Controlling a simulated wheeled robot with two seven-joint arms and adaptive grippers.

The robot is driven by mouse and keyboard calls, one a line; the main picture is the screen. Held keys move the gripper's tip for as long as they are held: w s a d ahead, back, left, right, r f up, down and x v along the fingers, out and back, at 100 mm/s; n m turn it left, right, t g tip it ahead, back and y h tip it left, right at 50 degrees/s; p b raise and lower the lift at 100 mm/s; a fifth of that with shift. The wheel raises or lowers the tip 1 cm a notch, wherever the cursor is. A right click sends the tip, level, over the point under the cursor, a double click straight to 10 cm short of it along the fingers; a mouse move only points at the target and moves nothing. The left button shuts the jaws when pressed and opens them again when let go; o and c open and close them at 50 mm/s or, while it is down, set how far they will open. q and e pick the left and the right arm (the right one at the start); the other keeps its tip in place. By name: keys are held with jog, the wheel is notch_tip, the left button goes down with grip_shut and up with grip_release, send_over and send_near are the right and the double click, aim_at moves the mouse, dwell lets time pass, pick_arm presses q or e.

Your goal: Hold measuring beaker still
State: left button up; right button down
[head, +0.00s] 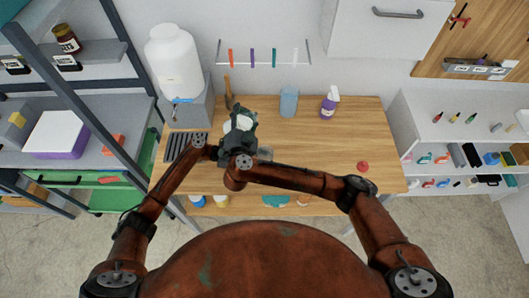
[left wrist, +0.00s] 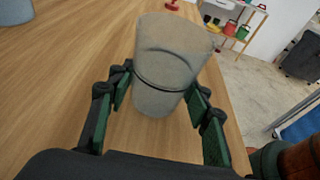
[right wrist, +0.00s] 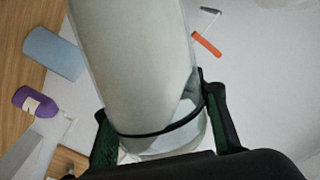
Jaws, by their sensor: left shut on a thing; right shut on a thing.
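A grey translucent measuring beaker (left wrist: 172,65) with a thin dark band sits between the green fingers of my left gripper (left wrist: 163,98), which is shut on it above the table. My right gripper (right wrist: 165,140) is shut on a pale translucent vessel (right wrist: 135,60), also with a dark band. Against the background, this vessel lies strongly tilted. In the head view the grippers crowd together, my right gripper (head: 240,130) showing best, around a whitish object (head: 241,123). My arms hide most of both vessels there. I cannot tell whether they touch.
On the wooden table (head: 325,140) stand a blue cup (head: 288,102), a purple spray bottle (head: 330,103) and a red knob-like thing (head: 362,167). A large white container (head: 174,62) stands at the back left, above a dark grate (head: 186,146). The table's right part is mostly clear.

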jog(key=shift+a+m+t, duration=0.1)
jog(key=shift+m+t, duration=0.3)
jog(key=shift+m, duration=1)
dwell(0.5)
jog(key=shift+f+m+t+h, duration=0.2)
jog(key=shift+m+h, duration=0.1)
jog(key=shift+m, duration=0.65)
jog(key=shift+f+m+t+h, duration=0.15)
jog(key=shift+m+h, duration=0.15)
jog(key=shift+m, duration=0.65)
dwell(0.8)
jog(key=shift+s+d+f+m+h, duration=0.1)
jog(key=shift+d+f+m+h, duration=0.15)
jog(key=shift+f+m, duration=0.25)
jog(key=shift+s+d+f+m+h, duration=0.15)
jog(key=shift+d+f+m, duration=0.15)
jog(key=shift+f+m, duration=0.2)
dwell(0.6)
jog(key=shift+d+f+m+t, duration=0.15)
jog(key=shift+m+t, duration=0.1)
jog(key=shift+m, duration=0.55)
dwell(1.0)
